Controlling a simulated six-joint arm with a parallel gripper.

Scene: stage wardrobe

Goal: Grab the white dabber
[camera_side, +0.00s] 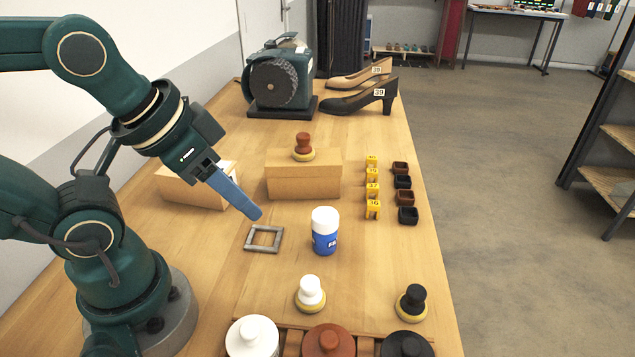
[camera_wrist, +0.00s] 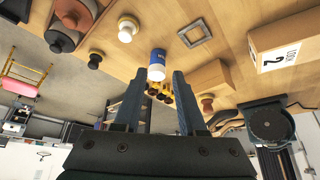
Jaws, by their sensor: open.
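The white dabber (camera_side: 310,293) stands upright on the table at the front, with a white knob on a yellow pad. It also shows at the upper left of the wrist view (camera_wrist: 127,29). My gripper (camera_side: 254,212) is in the air above the table, left of the blue and white bottle and behind the dabber, apart from it. In the wrist view my gripper (camera_wrist: 182,78) shows two dark fingers spread wide with nothing between them. The side view shows the fingers edge-on.
A blue and white bottle (camera_side: 325,232) stands behind the dabber. A black dabber (camera_side: 412,301) is to its right; white (camera_side: 252,337), brown (camera_side: 329,342) and black (camera_side: 406,345) lidded pots are in front. A grey square frame (camera_side: 264,238) lies left. A brown dabber (camera_side: 303,146) sits on a box (camera_side: 304,182).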

